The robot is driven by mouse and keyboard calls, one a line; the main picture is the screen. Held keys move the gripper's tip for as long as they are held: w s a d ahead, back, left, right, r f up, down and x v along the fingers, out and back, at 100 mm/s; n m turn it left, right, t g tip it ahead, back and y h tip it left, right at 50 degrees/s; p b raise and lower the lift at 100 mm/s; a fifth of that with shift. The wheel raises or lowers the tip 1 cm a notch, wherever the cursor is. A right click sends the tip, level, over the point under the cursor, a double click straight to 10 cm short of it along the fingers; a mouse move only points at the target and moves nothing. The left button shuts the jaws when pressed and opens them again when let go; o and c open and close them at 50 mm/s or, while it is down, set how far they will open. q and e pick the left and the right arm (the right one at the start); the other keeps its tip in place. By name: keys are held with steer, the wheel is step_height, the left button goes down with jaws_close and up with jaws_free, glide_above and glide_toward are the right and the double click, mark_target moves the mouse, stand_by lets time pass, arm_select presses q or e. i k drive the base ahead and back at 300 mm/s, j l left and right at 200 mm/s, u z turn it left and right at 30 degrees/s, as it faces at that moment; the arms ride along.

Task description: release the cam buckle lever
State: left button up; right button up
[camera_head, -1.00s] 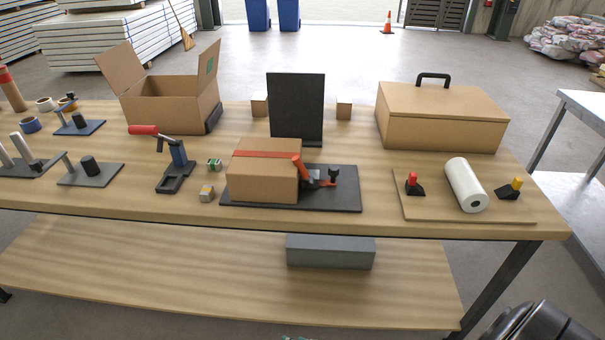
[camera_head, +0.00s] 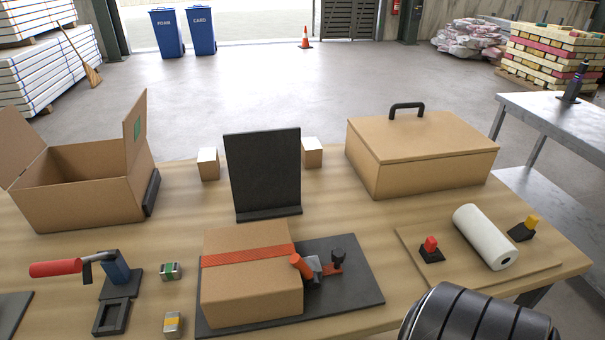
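The cam buckle lever (camera_head: 301,266) is orange-red and stands tilted up beside the right side of a cardboard box. It joins a grey metal buckle (camera_head: 314,265) on a dark mat (camera_head: 352,289). An orange strap (camera_head: 243,255) runs across the top of the box (camera_head: 252,292). A small black knob on an orange-red base (camera_head: 337,261) sits right of the buckle. A black ribbed part of my own arm shows at the bottom right, in front of the table edge. Neither gripper's fingers are in view.
A black upright panel (camera_head: 264,175) stands behind the strapped box. A lidded box with a handle (camera_head: 421,152) is at back right, an open carton (camera_head: 85,190) at left. A white roll (camera_head: 486,237) lies on a board at right.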

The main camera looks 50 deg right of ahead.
mark_target(313, 280)
steer(key=z, duration=0.4)
steer(key=i+z, duration=0.15)
steer(key=z, duration=0.7)
steer(key=i+j+z, duration=0.1)
steer(key=z, duration=0.35)
